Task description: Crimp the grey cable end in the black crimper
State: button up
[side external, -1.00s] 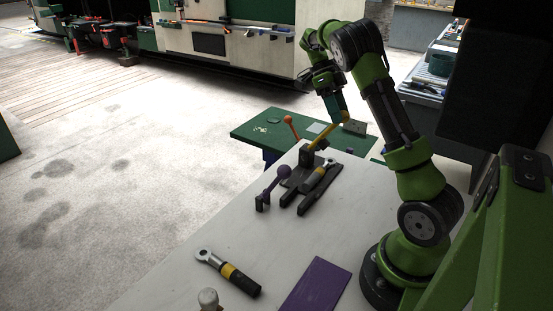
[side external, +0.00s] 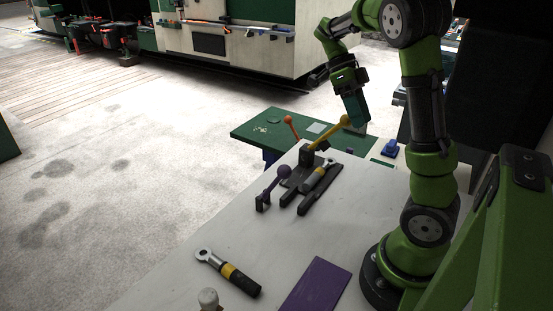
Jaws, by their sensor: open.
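The black crimper (side external: 290,181) lies on the pale bench top, with a dark block at its far end. A yellow lever (side external: 328,133) with a ball knob rises from that block, tilted up to the right. A cable end (side external: 319,175) with a metal lug, yellow band and black body lies on the crimper; I cannot tell how it is seated. A similar cable end (side external: 230,272), with a grey lug, yellow band and black sleeve, lies on the near bench. My gripper (side external: 357,124) is open and empty, pointing down just right of the yellow knob; contact is unclear.
A purple-knobbed lever (side external: 272,187) stands left of the crimper, and an orange-knobbed lever (side external: 290,127) behind it. A purple plate (side external: 315,286) and pale knob (side external: 208,298) are near the front. A blue object (side external: 390,148) sits to the right. A green table (side external: 262,130) adjoins behind.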

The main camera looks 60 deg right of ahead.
jog(key=shift+s+a+r, duration=0.15)
jog(key=shift+s+a, duration=0.75)
jog(key=shift+s, duration=0.1)
jog(key=shift+s+a+r, duration=0.1)
jog(key=shift+s+a, duration=0.8)
jog(key=shift+s, duration=0.1)
jog(key=w+a+f+n+t+h, duration=0.1)
jog(key=w+a+f+n+t, duration=0.35)
jog(key=n, duration=1.25)
jog(key=w+a+r+n+t, duration=0.1)
jog(key=a+r+n+t, duration=0.1)
jog(key=a+n+t, duration=0.2)
jog(key=w+a+r+n+t, duration=0.1)
jog(key=a+r+n+t, duration=0.2)
jog(key=a+n, duration=0.6)
jog(key=shift+a+t+y, duration=0.4)
jog(key=shift+a+t, duration=0.3)
jog(key=shift+t, duration=0.45)
